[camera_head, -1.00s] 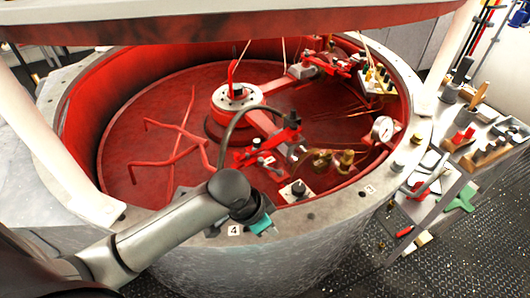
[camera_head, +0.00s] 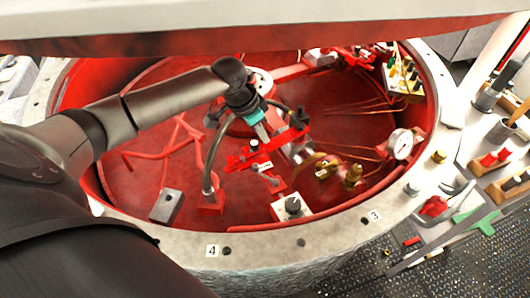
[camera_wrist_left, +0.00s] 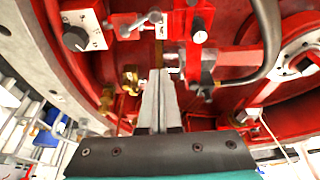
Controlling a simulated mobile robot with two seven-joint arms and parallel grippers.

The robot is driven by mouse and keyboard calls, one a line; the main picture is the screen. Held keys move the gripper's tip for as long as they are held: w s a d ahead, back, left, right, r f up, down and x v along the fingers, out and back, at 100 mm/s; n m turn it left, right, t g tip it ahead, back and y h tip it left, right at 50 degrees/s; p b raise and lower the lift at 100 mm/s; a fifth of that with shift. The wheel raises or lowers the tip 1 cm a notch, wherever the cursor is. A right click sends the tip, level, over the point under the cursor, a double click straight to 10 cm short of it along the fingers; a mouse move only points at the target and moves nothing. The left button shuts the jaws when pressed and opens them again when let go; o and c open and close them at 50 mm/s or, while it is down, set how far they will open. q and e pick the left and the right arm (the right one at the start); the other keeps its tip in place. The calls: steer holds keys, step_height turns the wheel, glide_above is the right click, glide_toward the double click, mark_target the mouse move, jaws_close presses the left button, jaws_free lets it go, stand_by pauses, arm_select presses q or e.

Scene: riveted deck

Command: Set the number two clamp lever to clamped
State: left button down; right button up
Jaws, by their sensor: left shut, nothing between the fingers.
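A red clamp assembly (camera_head: 265,152) with a black knob and a small white tag stands inside the round red vessel; I cannot read the tag's number. In the left wrist view, red clamp parts with white-tipped pins (camera_wrist_left: 197,36) show just ahead of the fingers. I cannot tell which part is the number two lever or its setting. My left gripper (camera_head: 273,138) is over the clamp assembly, pointing down; its shut fingers (camera_wrist_left: 158,78) hold nothing. Whether the fingertips touch the clamp is unclear. My right gripper is not in view.
The vessel rim (camera_head: 330,235) carries plates marked 4 and 3. A pressure gauge (camera_head: 401,145), brass fittings (camera_head: 352,176) and a black-knobbed switch (camera_head: 292,206) are near the clamp. A dark hose arches beside it. A tool bench (camera_head: 480,165) stands at the right.

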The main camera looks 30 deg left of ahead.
mark_target(264, 175)
arm_select(q)
steer(key=b+x, duration=0.3)
steer(key=x, duration=0.7)
steer(key=shift+d+f, duration=0.1)
steer(key=shift+f, duration=0.1)
steer(key=s, duration=0.1)
steer(key=s+a, duration=0.1)
steer(key=s+a+p, duration=0.1)
steer(key=shift+s+r, duration=0.1)
steer(key=shift+s, duration=0.25)
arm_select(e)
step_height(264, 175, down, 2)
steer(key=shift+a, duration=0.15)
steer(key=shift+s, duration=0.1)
arm_select(q)
steer(key=shift+s+d+r+p, duration=0.1)
steer(key=shift+p, duration=0.3)
steer(key=shift+s+n, duration=0.1)
steer(key=shift+n, duration=0.2)
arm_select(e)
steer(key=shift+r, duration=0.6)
arm_select(q)
steer(key=shift+p, duration=0.4)
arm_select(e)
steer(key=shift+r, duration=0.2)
